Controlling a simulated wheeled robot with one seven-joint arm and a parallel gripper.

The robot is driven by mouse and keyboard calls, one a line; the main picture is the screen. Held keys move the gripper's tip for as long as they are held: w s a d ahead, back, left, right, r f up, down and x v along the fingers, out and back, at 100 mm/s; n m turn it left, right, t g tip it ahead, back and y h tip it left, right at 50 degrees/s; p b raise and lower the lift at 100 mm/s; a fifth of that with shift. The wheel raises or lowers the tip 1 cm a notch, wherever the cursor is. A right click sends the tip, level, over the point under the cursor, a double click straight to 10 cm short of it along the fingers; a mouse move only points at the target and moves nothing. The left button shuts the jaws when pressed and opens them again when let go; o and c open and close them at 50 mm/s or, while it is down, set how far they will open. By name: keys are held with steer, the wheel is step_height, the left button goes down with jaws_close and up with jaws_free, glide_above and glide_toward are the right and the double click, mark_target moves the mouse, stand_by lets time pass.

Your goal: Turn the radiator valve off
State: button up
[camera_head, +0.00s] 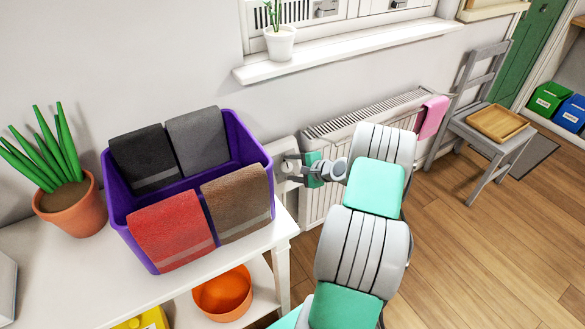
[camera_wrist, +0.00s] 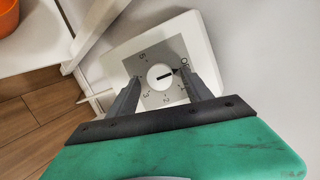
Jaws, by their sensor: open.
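The radiator valve is a round white knob (camera_wrist: 160,77) on a grey square dial plate with a white surround, set on the wall. Numbers run round the rest of the dial. My gripper (camera_wrist: 162,80) is open, one finger on each side of the knob, with nothing held. I cannot tell whether the fingers touch it. In the head view my gripper (camera_head: 297,167) is at the white valve box (camera_head: 282,152), largely hiding the dial.
The white radiator (camera_head: 312,205) stands behind my arm, with a pink towel (camera_head: 432,117) on it. A white table (camera_head: 95,290) at left holds a purple bin (camera_head: 240,143) of towels and a potted plant (camera_head: 73,212).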

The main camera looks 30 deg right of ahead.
steer(key=v, duration=0.7)
steer(key=shift+s+r+p, duration=0.15)
steer(key=shift+s+p, duration=0.2)
steer(key=shift+p, duration=0.1)
steer(key=shift+d, duration=0.1)
